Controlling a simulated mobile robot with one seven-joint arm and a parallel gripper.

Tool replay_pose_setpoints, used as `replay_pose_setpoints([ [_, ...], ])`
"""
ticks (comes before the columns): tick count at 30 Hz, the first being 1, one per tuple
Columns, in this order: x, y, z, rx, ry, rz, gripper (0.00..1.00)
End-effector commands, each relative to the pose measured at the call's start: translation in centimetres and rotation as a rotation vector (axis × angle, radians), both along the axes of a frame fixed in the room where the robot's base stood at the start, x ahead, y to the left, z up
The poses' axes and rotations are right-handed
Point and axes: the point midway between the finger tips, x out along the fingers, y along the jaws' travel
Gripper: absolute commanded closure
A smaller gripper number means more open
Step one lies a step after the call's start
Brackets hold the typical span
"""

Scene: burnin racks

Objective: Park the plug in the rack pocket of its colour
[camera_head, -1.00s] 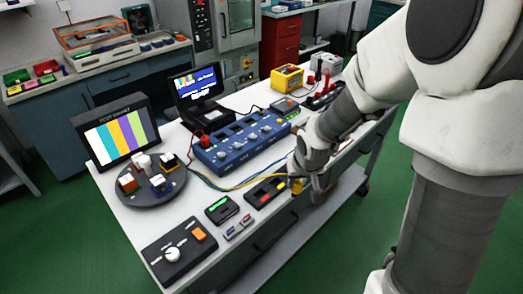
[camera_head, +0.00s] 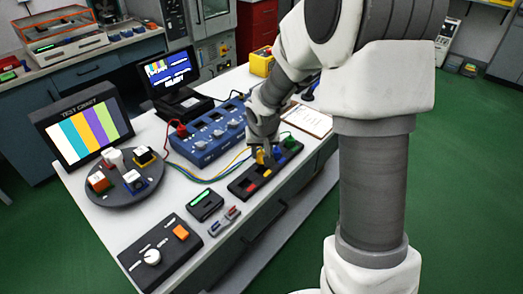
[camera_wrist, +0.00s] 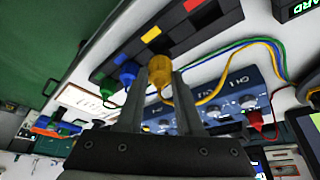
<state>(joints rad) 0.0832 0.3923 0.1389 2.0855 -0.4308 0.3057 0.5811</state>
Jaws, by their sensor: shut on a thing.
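My gripper (camera_head: 262,148) is shut on a yellow plug (camera_head: 260,158), which also shows between the fingertips in the wrist view (camera_wrist: 160,72). The black rack (camera_wrist: 178,44) lies along the near edge of the bench. The plug is over or close beside the rack, near the yellow-marked pocket (camera_wrist: 151,34); I cannot tell if it touches. A red-marked pocket (camera_wrist: 193,5) lies farther along. A blue plug (camera_wrist: 127,70) and a green plug (camera_head: 289,143) stand in the rack on the other side of the yellow mark.
Blue and yellow cables (camera_wrist: 245,45) run beside the rack, in front of a blue instrument box (camera_head: 205,142). A clipboard (camera_head: 310,120) lies past the rack. A black case with a green display (camera_head: 205,205) and a knob panel (camera_head: 160,256) sit on the near bench.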

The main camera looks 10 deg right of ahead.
Motion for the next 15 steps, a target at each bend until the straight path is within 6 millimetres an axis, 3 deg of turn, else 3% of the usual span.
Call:
replay_pose_setpoints([
  [4, -0.02, -0.01, -1.16, 0.000, 0.001, 0.001, 1.00],
  [15, -0.02, 0.00, -1.23, 0.000, 0.000, 0.000, 1.00],
])
